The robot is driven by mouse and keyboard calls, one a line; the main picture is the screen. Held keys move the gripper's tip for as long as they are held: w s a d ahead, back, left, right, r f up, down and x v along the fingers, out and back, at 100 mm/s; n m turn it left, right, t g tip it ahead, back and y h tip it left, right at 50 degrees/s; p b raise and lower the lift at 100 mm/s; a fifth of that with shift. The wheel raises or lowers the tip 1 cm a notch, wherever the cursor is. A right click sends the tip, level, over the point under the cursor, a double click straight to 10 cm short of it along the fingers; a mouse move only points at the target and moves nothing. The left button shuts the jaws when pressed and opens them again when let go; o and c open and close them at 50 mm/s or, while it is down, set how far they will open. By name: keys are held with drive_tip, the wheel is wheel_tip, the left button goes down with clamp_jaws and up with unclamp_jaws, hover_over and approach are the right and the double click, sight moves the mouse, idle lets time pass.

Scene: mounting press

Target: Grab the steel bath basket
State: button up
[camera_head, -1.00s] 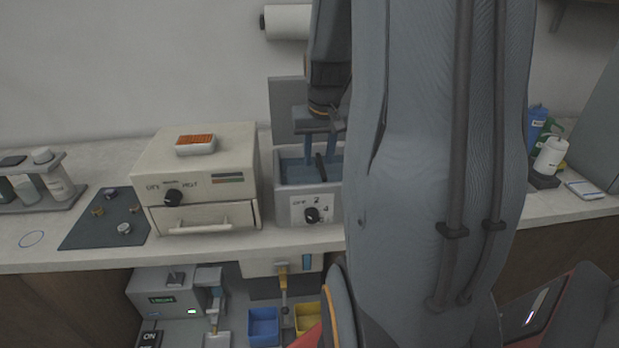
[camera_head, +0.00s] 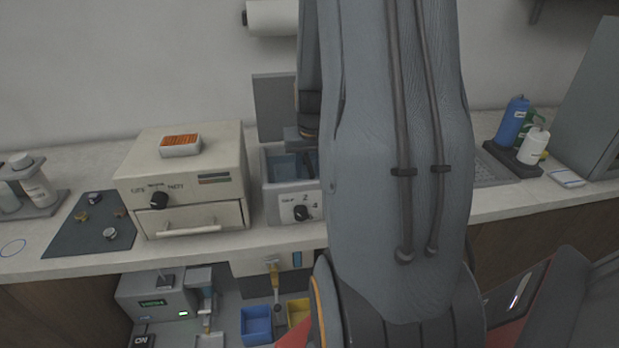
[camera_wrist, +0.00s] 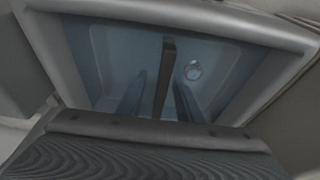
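The ultrasonic-style bath (camera_head: 292,203) is a pale box with a knob on its front and a raised grey lid behind it. In the wrist view its blue inside (camera_wrist: 232,62) lies below my gripper (camera_wrist: 158,84). A dark upright bar (camera_wrist: 166,72), seemingly the steel basket's handle, stands in the bath between my two fingers. A gap shows on each side of the bar, so the gripper is open around it. The rest of the basket cannot be made out.
A cream oven-like box (camera_head: 184,185) with an orange-topped block (camera_head: 180,145) stands close left of the bath. A dark mat (camera_head: 90,225) with small pieces lies further left. Bottles (camera_head: 520,135) stand at the right. A small round thing (camera_wrist: 193,70) shows inside the bath.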

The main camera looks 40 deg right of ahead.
drive_tip(key=shift+w+d+f, duration=0.1)
drive_tip(key=shift+w+f, duration=0.1)
drive_tip(key=shift+f, duration=0.45)
clamp_jaws()
